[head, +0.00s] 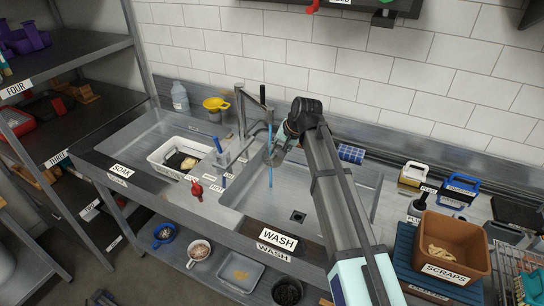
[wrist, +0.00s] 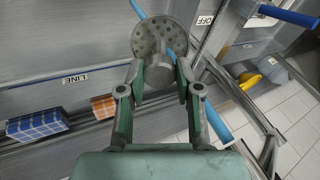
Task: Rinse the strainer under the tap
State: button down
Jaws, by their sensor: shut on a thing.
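The strainer (wrist: 157,42) is a round grey perforated metal disc with a stubby grip. My gripper (wrist: 162,76) is shut on that grip, with a finger on each side. In the head view my gripper (head: 283,143) is over the wash basin (head: 310,200), beside the tap (head: 241,115). A straight blue column (head: 270,160), which looks like running water, stands under the tap's spout close to my gripper. In the wrist view the column (wrist: 216,122) crosses by the strainer, partly hidden. I cannot tell whether they touch.
A white tub (head: 160,158) stands on the left by the SOAK label. A blue sponge (head: 351,154) lies behind the basin. A brown scraps bin (head: 468,240) and two caddies are on the right. A yellow funnel-like thing (head: 217,104) is at the back. Tap and wall are close.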

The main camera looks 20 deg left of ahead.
dwell(0.4)
jog(key=shift+s+a, duration=0.25)
jog(key=shift+s, duration=0.25)
jog(key=shift+d, duration=0.1)
jog(key=s+d+p, duration=0.1)
jog(key=s+d, duration=0.2)
jog(key=d, duration=0.4)
jog(key=shift+s, duration=0.3)
dwell(0.3)
dwell(1.2)
jog(key=s+d+r+p, duration=0.2)
jog(key=d+r+p, duration=0.1)
jog(key=d+r, duration=0.1)
jog(key=shift+s+d+p, duration=0.15)
jog(key=shift+d+p, duration=0.1)
jog(key=shift+p, duration=0.1)
dwell(0.8)
